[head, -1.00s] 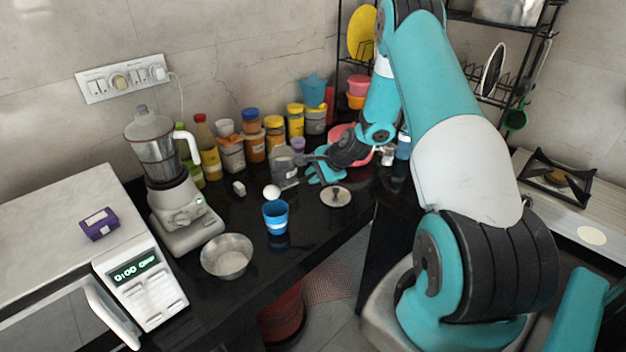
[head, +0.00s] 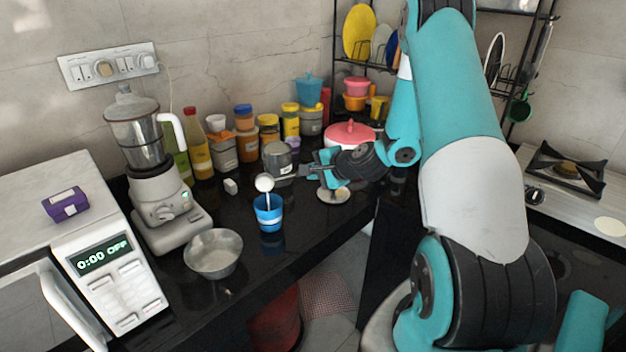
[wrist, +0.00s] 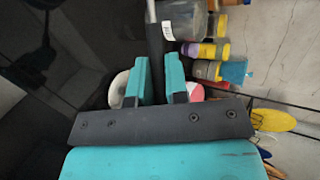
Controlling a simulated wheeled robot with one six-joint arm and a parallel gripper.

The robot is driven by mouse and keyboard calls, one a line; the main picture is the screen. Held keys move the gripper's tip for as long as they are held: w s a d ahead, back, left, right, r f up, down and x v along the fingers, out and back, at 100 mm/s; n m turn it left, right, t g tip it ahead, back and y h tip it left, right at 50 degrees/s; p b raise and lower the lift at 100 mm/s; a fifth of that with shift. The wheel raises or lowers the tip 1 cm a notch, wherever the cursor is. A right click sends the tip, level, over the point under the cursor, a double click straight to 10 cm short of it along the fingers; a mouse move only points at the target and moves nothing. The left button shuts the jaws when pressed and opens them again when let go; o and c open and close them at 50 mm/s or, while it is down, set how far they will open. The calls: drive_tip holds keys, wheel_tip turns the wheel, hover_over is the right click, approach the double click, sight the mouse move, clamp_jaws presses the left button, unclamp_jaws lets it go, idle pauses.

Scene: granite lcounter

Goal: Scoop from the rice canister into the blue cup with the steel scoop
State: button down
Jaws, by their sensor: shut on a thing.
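The blue cup (head: 268,217) stands upright on the dark counter. My gripper (head: 312,174) is to the right of the cup and shut on the handle of the steel scoop (head: 283,178). The dark handle also shows between the fingers in the wrist view (wrist: 155,45). The scoop's bowl is above the cup, with a rounded white mass at it. A thin white streak runs down from it into the cup. A clear greyish canister (head: 277,158), which seems to be the rice canister, stands behind the scoop. Its contents are hard to make out.
A steel bowl (head: 213,254) is front left of the cup, near the counter edge. A blender (head: 155,170) stands left. Jars and bottles line the wall. A round lid (head: 334,195) lies to the right, below my gripper. A pink-lidded pot (head: 350,134) is behind it.

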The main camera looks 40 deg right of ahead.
drive_tip(key=shift+s+a+f+n+t+b, duration=0.1)
drive_tip(key=shift+s+f+n+t+b, duration=0.5)
drive_tip(key=shift+b, duration=2.75)
drive_tip(key=shift+a+f+m+t+b, duration=0.15)
drive_tip(key=shift+t+b, duration=0.9)
drive_tip(key=shift+b, duration=2.3)
drive_tip(key=shift+s+a+f+n+t+b, duration=0.1)
drive_tip(key=shift+s+f+n+t+b, duration=0.5)
drive_tip(key=shift+b, duration=2.75)
drive_tip(key=t+b, duration=0.1)
drive_tip(key=b, duration=0.3)
drive_tip(key=t+b, duration=0.1)
drive_tip(key=b, duration=0.3)
drive_tip(key=n+t+b, duration=0.1)
drive_tip(key=b, duration=0.3)
drive_tip(key=shift+a+f, duration=0.15)
drive_tip(key=shift+f, duration=0.1)
drive_tip(key=shift+r+t, duration=0.25)
drive_tip(key=shift+r, duration=0.05)
drive_tip(key=shift+r+p, duration=0.1)
drive_tip(key=shift+p, duration=0.4)
